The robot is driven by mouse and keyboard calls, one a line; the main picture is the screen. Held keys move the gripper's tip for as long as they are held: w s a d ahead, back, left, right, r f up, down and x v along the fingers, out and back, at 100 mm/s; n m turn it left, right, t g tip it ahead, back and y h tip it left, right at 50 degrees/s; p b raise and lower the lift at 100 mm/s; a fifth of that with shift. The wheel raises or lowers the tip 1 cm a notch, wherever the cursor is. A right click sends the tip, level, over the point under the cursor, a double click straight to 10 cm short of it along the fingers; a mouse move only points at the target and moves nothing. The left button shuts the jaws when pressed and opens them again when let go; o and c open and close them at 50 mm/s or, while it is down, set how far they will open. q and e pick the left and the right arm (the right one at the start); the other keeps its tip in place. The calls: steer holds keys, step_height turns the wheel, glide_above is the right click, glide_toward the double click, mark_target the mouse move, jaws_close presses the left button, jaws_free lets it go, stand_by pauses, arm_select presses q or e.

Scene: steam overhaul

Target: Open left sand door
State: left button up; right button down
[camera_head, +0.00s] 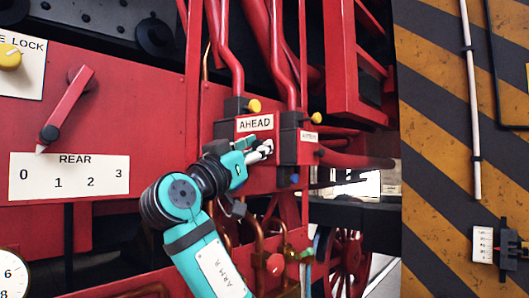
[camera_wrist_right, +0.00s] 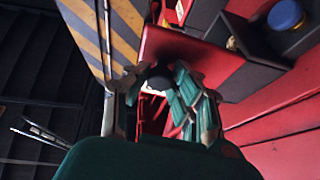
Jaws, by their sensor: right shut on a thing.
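A red-fronted box labelled AHEAD (camera_head: 255,124), with a yellow knob (camera_head: 254,106) on top, is in the middle of the head view. A second red box (camera_head: 309,137) with a small label stands to its right. I cannot tell which part is the left sand door. My right gripper (camera_head: 262,151) is just below the AHEAD label. In the right wrist view its fingers (camera_wrist_right: 160,98) are closed around a dark rounded knob (camera_wrist_right: 158,78) in front of a red panel (camera_wrist_right: 185,48). The fingers hide much of the knob. My left gripper is not in view.
A red lever (camera_head: 66,108) stands above the REAR scale plate (camera_head: 69,176) at left. Red pipes (camera_head: 278,60) run above the boxes, and copper pipes (camera_head: 258,243) lie below. A striped wall (camera_head: 432,150) is at right. A blue knob (camera_wrist_right: 286,15) shows in the wrist view.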

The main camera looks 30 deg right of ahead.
steer(key=shift+a+r+m+g+h, duration=0.1)
steer(key=shift+a+m+g+h, duration=0.3)
steer(key=shift+g, duration=0.3)
steer(key=shift+a+m+g+h, duration=0.3)
steer(key=shift+m+g, duration=0.1)
steer(key=shift+g, duration=0.3)
steer(key=c, duration=1.1)
jaws_free()
steer(key=shift+o, duration=0.2)
steer(key=v, duration=1.2)
